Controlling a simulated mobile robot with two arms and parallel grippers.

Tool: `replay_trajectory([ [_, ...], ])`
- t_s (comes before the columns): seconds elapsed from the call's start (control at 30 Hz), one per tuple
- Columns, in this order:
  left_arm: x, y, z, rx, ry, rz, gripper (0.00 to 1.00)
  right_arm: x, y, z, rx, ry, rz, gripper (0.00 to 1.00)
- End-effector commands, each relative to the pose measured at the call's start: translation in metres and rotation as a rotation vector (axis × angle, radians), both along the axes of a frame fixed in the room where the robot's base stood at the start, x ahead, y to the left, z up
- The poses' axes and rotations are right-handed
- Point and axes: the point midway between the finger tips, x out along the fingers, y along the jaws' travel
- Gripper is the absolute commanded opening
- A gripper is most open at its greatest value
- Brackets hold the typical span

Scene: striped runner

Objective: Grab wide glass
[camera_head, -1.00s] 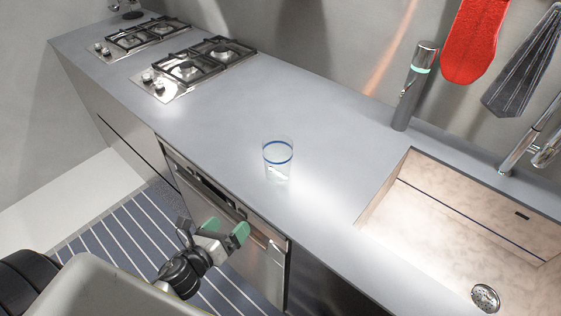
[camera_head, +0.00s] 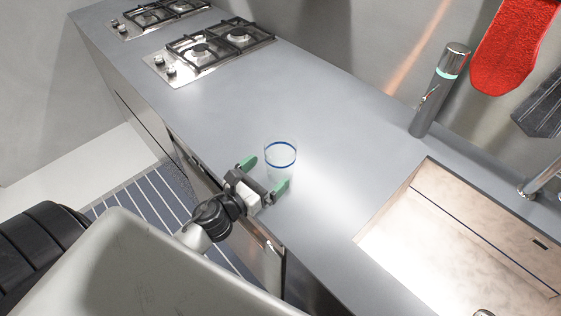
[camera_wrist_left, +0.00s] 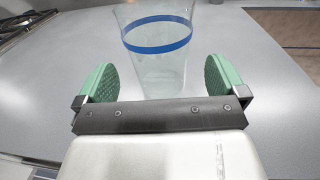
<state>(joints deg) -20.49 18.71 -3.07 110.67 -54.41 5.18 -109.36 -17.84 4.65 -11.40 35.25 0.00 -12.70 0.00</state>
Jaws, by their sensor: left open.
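The wide glass (camera_head: 281,158) is clear with a blue band near its rim. It stands upright on the grey counter, near the front edge. My left gripper (camera_head: 264,174) is open, with its green finger pads just in front of the glass. In the left wrist view the glass (camera_wrist_left: 160,50) stands beyond the fingers and lies between them from side to side. The left gripper (camera_wrist_left: 158,80) holds nothing there. My right gripper is not in view.
The grey counter (camera_head: 215,110) is clear around the glass. Gas hobs (camera_head: 210,50) are at the far left. A red mitt (camera_head: 515,45) hangs on the wall.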

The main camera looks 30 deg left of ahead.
Motion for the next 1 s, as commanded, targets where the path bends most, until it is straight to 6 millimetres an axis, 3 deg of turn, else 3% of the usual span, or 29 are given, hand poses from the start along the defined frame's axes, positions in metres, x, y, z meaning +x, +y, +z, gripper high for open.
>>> replay_trajectory([
  [0.4, 0.048, -0.011, -0.001, -0.002, 0.0, 0.001, 1.0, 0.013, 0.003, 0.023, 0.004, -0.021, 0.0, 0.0],
  [0.7, 0.053, -0.012, -0.003, -0.001, 0.001, 0.0, 1.0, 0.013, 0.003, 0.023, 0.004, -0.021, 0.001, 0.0],
  [1.0, 0.053, -0.012, -0.003, 0.0, 0.002, 0.0, 0.56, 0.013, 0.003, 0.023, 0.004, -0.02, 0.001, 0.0],
])
